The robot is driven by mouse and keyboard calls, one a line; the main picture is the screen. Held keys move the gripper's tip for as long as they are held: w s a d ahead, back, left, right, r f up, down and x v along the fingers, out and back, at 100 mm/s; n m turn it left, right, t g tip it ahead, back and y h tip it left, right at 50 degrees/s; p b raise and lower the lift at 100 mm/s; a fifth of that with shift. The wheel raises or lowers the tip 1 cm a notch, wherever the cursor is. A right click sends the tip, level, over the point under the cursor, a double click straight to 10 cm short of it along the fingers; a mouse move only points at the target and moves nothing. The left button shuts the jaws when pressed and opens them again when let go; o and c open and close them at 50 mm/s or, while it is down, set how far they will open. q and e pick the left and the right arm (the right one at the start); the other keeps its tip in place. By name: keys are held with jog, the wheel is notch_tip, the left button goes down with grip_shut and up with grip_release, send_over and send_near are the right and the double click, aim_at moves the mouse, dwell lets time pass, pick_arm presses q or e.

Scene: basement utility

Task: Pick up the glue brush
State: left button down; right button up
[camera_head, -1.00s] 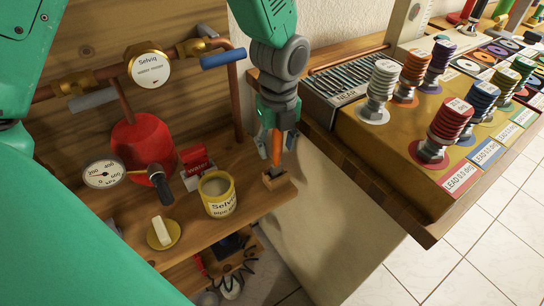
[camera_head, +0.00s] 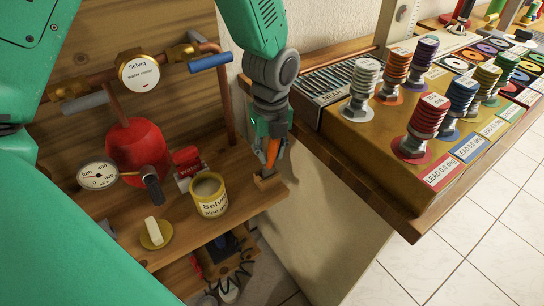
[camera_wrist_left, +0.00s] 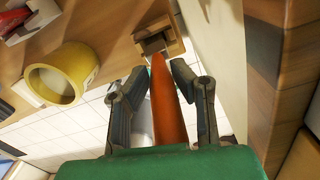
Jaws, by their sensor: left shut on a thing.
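The glue brush shows as an orange handle (camera_head: 272,152) above a small wooden holder (camera_head: 269,183) at the right end of the wooden shelf. My left gripper (camera_head: 271,150) reaches down over the holder and is shut on the glue brush. In the left wrist view the orange handle (camera_wrist_left: 167,105) runs between the two dark fingers (camera_wrist_left: 160,90) toward the holder (camera_wrist_left: 158,41). The bristles are hidden, and I cannot tell whether the lower end is inside the holder. My right gripper is not in view.
A yellow can (camera_head: 209,195) stands left of the holder, with a red box (camera_head: 188,165) and a red vessel (camera_head: 137,150) beyond. Copper pipes and gauges line the wooden wall.

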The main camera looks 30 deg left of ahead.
pick_arm(q)
jog(key=shift+w+a+r, duration=0.1)
jog(key=shift+a+r, duration=0.1)
jog(key=shift+a, duration=0.8)
notch_tip(320, 180, up, 9)
jog(key=p, duration=0.2)
jog(key=shift+d+r, duration=0.15)
jog(key=shift+r, duration=0.05)
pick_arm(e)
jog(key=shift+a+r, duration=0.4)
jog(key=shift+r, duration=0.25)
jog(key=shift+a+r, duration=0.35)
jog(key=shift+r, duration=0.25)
